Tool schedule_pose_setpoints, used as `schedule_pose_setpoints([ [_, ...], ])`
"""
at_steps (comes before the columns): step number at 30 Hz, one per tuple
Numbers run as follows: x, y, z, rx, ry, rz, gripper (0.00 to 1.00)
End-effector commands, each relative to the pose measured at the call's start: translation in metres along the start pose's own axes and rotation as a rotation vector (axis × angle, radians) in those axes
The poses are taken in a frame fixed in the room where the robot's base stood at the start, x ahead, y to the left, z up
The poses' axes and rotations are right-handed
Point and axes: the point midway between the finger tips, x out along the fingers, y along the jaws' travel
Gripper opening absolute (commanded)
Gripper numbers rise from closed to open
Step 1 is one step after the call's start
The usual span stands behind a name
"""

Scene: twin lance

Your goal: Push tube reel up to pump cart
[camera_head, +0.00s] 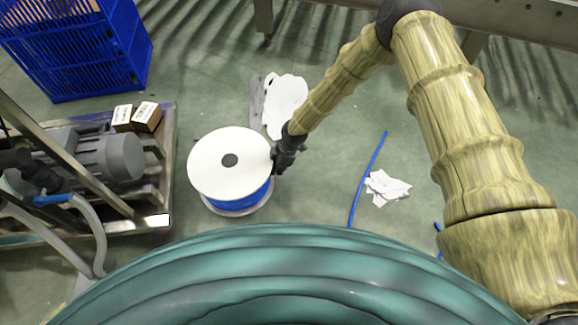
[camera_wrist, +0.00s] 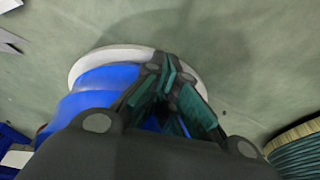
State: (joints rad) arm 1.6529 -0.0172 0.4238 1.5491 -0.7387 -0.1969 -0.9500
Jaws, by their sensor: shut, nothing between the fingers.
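The tube reel (camera_head: 229,170) stands on the floor with a white top flange, a dark hub hole and blue tubing wound below. In the wrist view its blue tubing (camera_wrist: 95,88) and white lower flange (camera_wrist: 88,62) show beside the fingers. The pump cart (camera_head: 160,150), a metal-framed platform with a grey pump motor (camera_head: 105,158), stands just left of the reel with a narrow gap between. My gripper (camera_head: 280,163) is shut and empty at the reel's right side; it also shows in the wrist view (camera_wrist: 168,72). Whether it touches the reel is unclear.
Two small boxes (camera_head: 137,116) lie on the cart. A blue crate (camera_head: 80,45) stands at top left. White paper (camera_head: 286,105) lies behind the reel. A blue tube piece (camera_head: 368,180) and crumpled paper (camera_head: 386,188) lie right, where floor is otherwise open.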

Motion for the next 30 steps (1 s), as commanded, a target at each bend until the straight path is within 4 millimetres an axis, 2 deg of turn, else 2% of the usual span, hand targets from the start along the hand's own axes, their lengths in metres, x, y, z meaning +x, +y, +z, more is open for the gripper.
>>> schedule_pose_setpoints([
  [1,0.001,0.0,-0.012,-0.004,0.003,0.0,0.0],
  [3,0.004,0.0,-0.021,-0.004,0.003,0.001,0.0],
  [11,0.01,0.0,-0.038,-0.002,0.003,0.002,0.0],
  [23,0.01,0.0,-0.037,-0.001,0.003,0.002,0.0],
  [26,0.008,0.0,-0.031,0.001,0.003,0.002,0.0],
  [30,0.002,-0.001,-0.013,0.004,0.002,0.002,0.0],
])
